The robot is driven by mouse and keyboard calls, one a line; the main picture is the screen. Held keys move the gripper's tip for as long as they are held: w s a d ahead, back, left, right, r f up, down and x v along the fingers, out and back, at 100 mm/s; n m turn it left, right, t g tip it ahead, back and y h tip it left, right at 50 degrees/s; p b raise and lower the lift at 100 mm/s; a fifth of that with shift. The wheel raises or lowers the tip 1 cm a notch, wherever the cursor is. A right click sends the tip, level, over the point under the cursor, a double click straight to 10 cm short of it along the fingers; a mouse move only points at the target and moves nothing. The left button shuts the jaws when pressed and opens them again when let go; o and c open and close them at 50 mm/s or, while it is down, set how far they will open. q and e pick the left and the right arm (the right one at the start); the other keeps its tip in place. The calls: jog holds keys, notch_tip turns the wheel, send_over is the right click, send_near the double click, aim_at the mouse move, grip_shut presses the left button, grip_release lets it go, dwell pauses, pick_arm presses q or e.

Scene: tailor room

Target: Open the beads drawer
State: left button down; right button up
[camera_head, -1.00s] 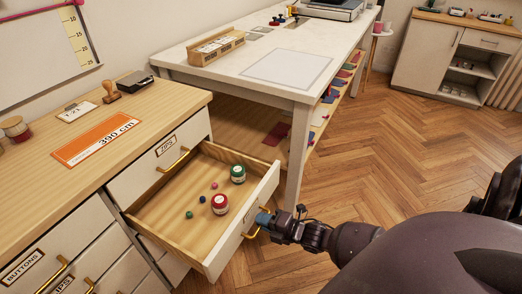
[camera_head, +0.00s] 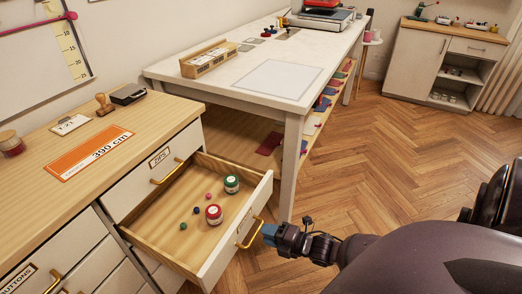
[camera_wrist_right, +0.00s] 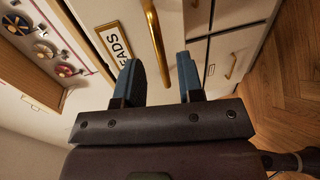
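The beads drawer (camera_head: 170,232) is pulled out of the cabinet. Inside it are a red jar (camera_head: 214,214), a green jar (camera_head: 232,184) and several small beads. Its label reads "...EADS" in the right wrist view (camera_wrist_right: 114,42). Its brass handle (camera_head: 249,233) is on the outer face of the drawer front; the handle bar also shows in the right wrist view (camera_wrist_right: 155,40). My right gripper (camera_head: 267,234), with blue fingertips, is just outside the handle. Its fingers are apart in the right wrist view (camera_wrist_right: 160,80), one on each side of the handle's line, with nothing visibly gripped. My left gripper is out of view.
A closed zips drawer (camera_head: 155,170) is above the open drawer, and a buttons drawer (camera_head: 55,255) is at lower left. A white-topped table (camera_head: 225,85) stands behind. Wooden floor (camera_head: 390,150) is clear on the right.

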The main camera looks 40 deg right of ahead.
jog(key=v, duration=0.6)
jog(key=shift+s+p, duration=0.3)
jog(key=shift+p, duration=0.1)
